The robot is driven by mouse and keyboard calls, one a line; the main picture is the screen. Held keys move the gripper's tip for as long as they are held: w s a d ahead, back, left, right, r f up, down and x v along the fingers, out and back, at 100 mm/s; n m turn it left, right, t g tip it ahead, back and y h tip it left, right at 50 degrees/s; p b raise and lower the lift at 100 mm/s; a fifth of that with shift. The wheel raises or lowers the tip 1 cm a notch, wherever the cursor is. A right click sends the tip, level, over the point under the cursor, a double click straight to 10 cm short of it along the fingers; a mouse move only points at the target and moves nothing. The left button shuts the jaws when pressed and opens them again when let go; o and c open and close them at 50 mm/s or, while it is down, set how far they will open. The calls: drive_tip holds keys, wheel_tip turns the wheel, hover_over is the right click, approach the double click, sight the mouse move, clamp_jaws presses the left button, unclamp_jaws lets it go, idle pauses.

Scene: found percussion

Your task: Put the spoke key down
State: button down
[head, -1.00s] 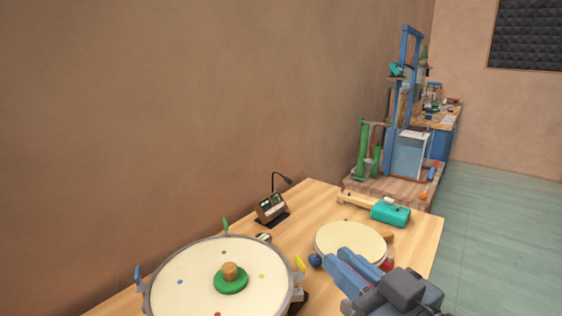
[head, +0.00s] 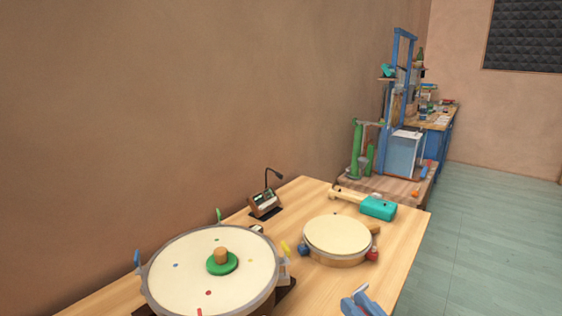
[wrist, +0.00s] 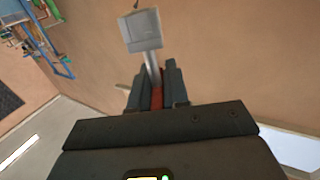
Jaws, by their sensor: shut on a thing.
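The spoke key (wrist: 142,31) shows in the wrist view as a grey block on a thin silver shaft, with a red part lower down. My gripper (wrist: 154,80) is shut on it around the red part, and the key's head sticks out beyond the fingers. The key cannot be made out in the head view.
A large drum (head: 180,272) with a green disc (head: 222,264) stands left; a smaller drum (head: 338,238) stands right of it. A teal mallet (head: 378,208) and a small device (head: 264,203) lie behind. Bare wood shows along the table's right side.

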drive_tip(key=d+f+m+h, duration=0.2)
drive_tip(key=d+f, duration=0.3)
drive_tip(key=f, duration=0.8)
drive_tip(key=s+d+f+m+t+h, duration=0.1)
drive_tip(key=d+f+h, duration=0.4)
drive_tip(key=f, duration=0.9)
drive_tip(key=shift+s+m, duration=0.15)
drive_tip(key=shift+m, duration=0.65)
drive_tip(key=shift+a+r, duration=0.1)
